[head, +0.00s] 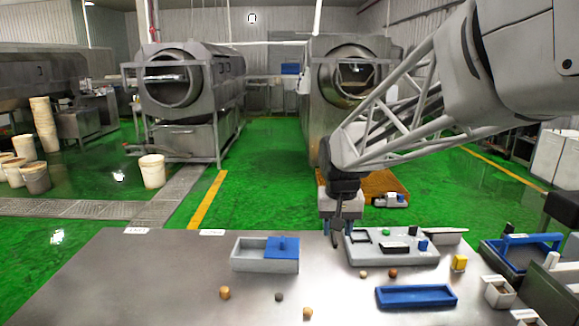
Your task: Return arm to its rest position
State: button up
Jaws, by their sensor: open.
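My arm (400,120) reaches in from the upper right. My gripper (337,232) points down over the table's far side, just left of a grey panel (400,256) with small black, green and blue parts on it. The gripper is small in the picture; its jaws are open and I see nothing held between them. Whether the fingertips touch the table or the panel's edge is hard to tell.
The metal table (150,275) carries a grey box with a blue lid (282,247), a blue tray (416,297), a yellow block (459,263) and several small round lumps. Bins (499,292) crowd the right edge. The table's left side is clear.

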jog(key=s+d+f, duration=0.1)
jog(key=s+d, duration=0.2)
jog(key=s, duration=1.1)
jog(key=s+d+f+t, duration=0.1)
jog(key=s+d, duration=0.3)
jog(key=s, duration=1)
jog(key=shift+s+d+f, duration=0.2)
jog(key=shift+s+f, duration=0.15)
